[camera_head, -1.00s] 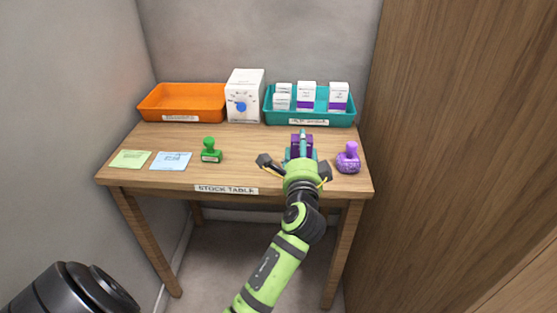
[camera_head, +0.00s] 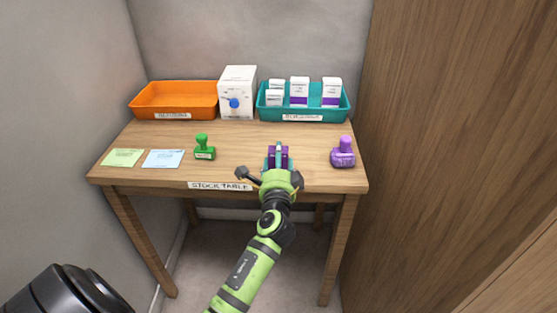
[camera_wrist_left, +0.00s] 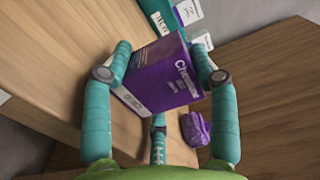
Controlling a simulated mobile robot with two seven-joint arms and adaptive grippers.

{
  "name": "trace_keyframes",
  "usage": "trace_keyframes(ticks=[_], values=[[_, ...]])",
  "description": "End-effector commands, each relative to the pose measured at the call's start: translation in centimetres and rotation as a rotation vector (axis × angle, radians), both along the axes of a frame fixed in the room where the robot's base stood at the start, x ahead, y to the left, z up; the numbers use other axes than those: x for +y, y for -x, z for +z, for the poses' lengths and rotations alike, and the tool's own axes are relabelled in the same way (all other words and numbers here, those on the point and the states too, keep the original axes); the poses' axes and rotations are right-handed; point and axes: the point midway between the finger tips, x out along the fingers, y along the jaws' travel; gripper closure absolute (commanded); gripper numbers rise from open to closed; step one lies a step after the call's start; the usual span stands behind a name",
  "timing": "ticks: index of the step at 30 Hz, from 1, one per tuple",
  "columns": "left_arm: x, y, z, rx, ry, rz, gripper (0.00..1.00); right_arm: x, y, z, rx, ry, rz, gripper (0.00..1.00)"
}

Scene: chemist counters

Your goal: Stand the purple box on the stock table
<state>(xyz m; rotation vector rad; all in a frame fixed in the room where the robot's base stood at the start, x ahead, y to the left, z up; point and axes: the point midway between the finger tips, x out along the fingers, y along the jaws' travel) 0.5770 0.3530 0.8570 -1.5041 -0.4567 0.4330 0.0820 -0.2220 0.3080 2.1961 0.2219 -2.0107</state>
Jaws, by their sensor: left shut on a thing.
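The purple box (camera_head: 284,153), with a white band, is held between the teal fingers of my left gripper (camera_head: 277,158). In the left wrist view the box (camera_wrist_left: 160,80) shows its printed purple face, with one finger pressed at each side. The gripper (camera_wrist_left: 160,78) is shut on it. The box is over the front right part of the stock table (camera_head: 240,160). I cannot tell whether its bottom touches the wood. The gripper hides much of the box in the head view. My right gripper is not in view.
A purple stamp (camera_head: 343,153) stands right of the box, and a green stamp (camera_head: 204,148) to its left. Green (camera_head: 122,157) and blue (camera_head: 163,159) notes lie at the left. An orange tray (camera_head: 173,100), a white carton (camera_head: 237,90) and a teal tray (camera_head: 304,115) with small boxes line the back.

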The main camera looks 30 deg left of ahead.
Motion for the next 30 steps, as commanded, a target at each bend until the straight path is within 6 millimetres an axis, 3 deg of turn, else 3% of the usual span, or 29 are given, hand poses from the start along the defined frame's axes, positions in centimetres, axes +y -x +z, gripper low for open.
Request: trace_keyframes(ticks=[2, 3, 5, 18, 30], values=[[0.0, 0.0, -0.2, -0.001, -0.001, 0.000, 0.68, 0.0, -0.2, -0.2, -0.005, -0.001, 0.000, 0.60], [0.0, 0.0, -0.2, 0.000, 0.000, 0.000, 0.37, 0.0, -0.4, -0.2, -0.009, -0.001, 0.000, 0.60], [0.0, 0.0, -0.2, 0.000, 0.000, 0.000, 0.17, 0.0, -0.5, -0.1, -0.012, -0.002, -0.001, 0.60], [-0.2, 0.2, 0.1, 0.001, 0.001, -0.001, 0.17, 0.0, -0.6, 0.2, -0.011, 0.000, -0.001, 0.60], [-4.5, 6.9, -0.4, 0.001, 0.002, -0.001, 0.17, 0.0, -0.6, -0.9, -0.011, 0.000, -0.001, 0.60]])
